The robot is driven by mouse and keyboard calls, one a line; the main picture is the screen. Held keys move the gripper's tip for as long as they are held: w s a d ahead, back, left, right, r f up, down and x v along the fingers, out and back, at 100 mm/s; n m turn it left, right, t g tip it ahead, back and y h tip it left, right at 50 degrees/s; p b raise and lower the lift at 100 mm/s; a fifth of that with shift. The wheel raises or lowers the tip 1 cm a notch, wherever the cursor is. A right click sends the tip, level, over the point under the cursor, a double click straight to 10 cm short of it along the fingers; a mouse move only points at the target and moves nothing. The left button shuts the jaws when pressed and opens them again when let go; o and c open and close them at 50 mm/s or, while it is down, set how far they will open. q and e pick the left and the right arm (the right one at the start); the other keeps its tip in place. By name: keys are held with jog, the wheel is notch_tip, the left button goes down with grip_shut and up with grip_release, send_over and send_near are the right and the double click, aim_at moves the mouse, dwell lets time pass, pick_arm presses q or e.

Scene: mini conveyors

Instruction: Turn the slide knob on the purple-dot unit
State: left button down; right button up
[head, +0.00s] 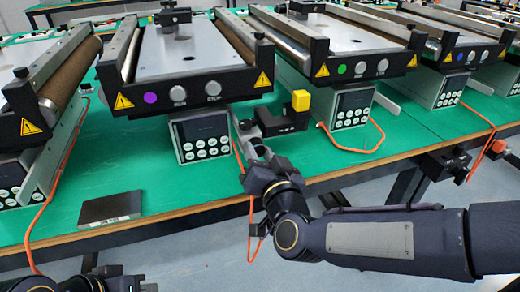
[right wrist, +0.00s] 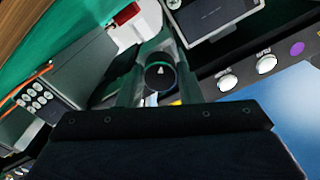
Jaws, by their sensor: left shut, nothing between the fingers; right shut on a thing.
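The purple-dot unit (head: 185,88) is the mini conveyor left of centre in the head view, with a purple dot (head: 150,98) and two round buttons on its black front. Its dot also shows in the right wrist view (right wrist: 297,48). The slide knob (right wrist: 160,73), dark and round with a white pointer mark, sits between the fingers of my right gripper (right wrist: 158,85). In the head view my right gripper (head: 250,137) is at the unit's right front, shut on the knob, mostly hiding it. My left gripper (head: 110,283) is shut and empty at the bottom left, apart from the units.
A keypad box (head: 203,135) hangs under the purple-dot unit. A dark flat plate (head: 110,207) lies on the green table (head: 165,195). Orange cables hang over the table edge. A green-dot unit (head: 350,68) stands to the right.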

jog(key=n, duration=0.2)
jog(key=n+p, duration=0.1)
jog(key=n, duration=0.1)
jog(key=shift+r+n+p, duration=0.2)
jog(key=shift+n+p, duration=0.1)
jog(key=n+p, duration=0.1)
jog(key=n, duration=0.3)
jog(key=shift+n+p, duration=0.3)
jog(key=n+p, duration=0.1)
jog(key=n, duration=0.3)
jog(key=shift+n+p, duration=0.3)
jog(key=shift+w+n+p, duration=0.1)
jog(key=shift+n+p, duration=0.65)
jog(key=shift+n, duration=1.45)
jog(key=o, duration=1)
jog(key=shift+w+f, duration=0.1)
jog(key=shift+f, duration=0.05)
jog(key=shift+c, duration=0.2)
